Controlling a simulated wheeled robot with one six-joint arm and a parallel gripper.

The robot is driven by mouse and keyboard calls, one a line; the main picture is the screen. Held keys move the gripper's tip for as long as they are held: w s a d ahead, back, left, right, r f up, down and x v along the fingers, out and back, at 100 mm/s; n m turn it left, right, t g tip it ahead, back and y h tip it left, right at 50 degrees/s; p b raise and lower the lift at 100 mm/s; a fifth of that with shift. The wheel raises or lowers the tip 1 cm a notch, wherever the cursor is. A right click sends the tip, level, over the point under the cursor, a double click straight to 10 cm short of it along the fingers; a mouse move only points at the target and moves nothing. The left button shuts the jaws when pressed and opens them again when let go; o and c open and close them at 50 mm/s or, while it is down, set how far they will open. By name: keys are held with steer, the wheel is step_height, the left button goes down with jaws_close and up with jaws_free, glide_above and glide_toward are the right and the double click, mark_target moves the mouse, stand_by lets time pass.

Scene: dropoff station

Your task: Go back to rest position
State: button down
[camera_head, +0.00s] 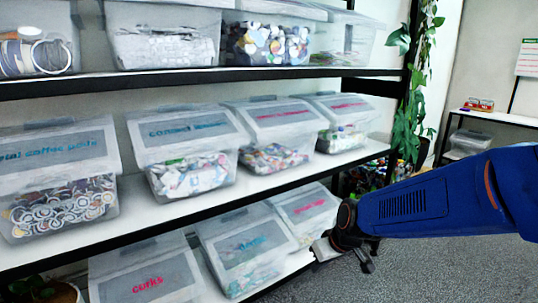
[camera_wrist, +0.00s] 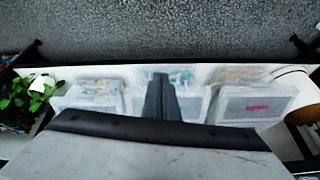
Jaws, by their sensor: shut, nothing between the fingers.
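My gripper (camera_head: 322,249) is at the lower centre right of the head view, in front of the right end of the lowest shelf, at the end of my blue arm. In the wrist view my gripper's dark fingers (camera_wrist: 160,99) are together, with nothing visible between them. They overlap the row of clear bins in that picture. Whether the gripper touches the shelf edge cannot be told.
A rack with white shelves (camera_head: 110,228) holds clear lidded bins, including a corks bin (camera_head: 146,280) and a blue-labelled bin (camera_head: 248,250). A hanging plant (camera_head: 408,125) is at the rack's right end. Grey carpet (camera_head: 430,272) lies open at right.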

steer(key=s+d+r+m+h, duration=0.1)
steer(key=s+d+r+m, duration=0.1)
steer(key=s+d+r, duration=0.2)
steer(key=s+d+r+m+h, duration=0.1)
steer(key=s+d+r, duration=0.4)
steer(key=s+d, duration=0.5)
steer(key=s+m, duration=0.1)
steer(key=s, duration=0.7)
steer(key=shift+s+d+m+h, duration=0.2)
steer(key=shift+d+m+h, duration=0.1)
steer(key=shift+m+h, duration=0.1)
steer(key=shift+a, duration=0.15)
stand_by(2.3)
